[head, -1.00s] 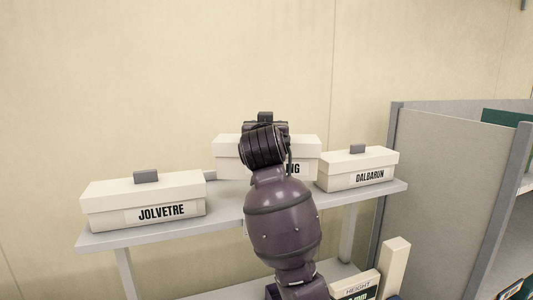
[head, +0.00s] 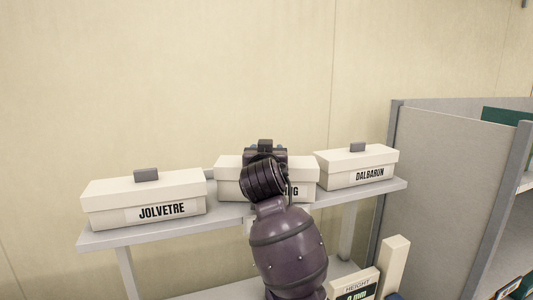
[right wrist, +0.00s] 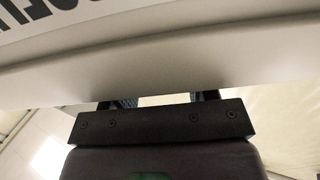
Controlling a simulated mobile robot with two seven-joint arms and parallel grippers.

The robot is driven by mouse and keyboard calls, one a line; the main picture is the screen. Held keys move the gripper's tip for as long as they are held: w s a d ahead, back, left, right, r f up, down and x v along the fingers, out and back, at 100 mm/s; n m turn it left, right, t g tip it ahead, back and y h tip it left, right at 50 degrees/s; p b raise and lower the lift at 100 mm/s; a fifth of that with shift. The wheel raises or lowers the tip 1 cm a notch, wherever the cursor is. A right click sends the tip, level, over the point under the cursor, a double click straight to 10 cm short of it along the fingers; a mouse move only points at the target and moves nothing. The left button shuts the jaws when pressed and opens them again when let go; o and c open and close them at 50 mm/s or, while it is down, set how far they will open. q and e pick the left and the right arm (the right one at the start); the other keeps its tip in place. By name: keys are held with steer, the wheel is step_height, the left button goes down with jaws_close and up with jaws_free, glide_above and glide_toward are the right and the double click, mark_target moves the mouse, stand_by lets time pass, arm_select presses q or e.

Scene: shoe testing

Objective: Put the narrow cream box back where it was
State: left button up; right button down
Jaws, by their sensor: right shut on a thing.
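My left gripper is not in view.
A cream box labelled JOLVETRE (head: 145,200) stands left on the shelf and one labelled DALBARUN (head: 357,168) right, close to the held box. A grey partition (head: 440,190) stands at the right.

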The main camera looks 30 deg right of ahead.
steer(key=shift+c, duration=2.1)
jaws_free()
steer(key=shift+r, duration=0.1)
arm_select(q)
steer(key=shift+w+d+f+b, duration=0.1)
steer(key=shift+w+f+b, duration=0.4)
steer(key=shift+b, duration=0.65)
arm_select(e)
steer(key=v, duration=1.2)
steer(key=shift+s, duration=0.1)
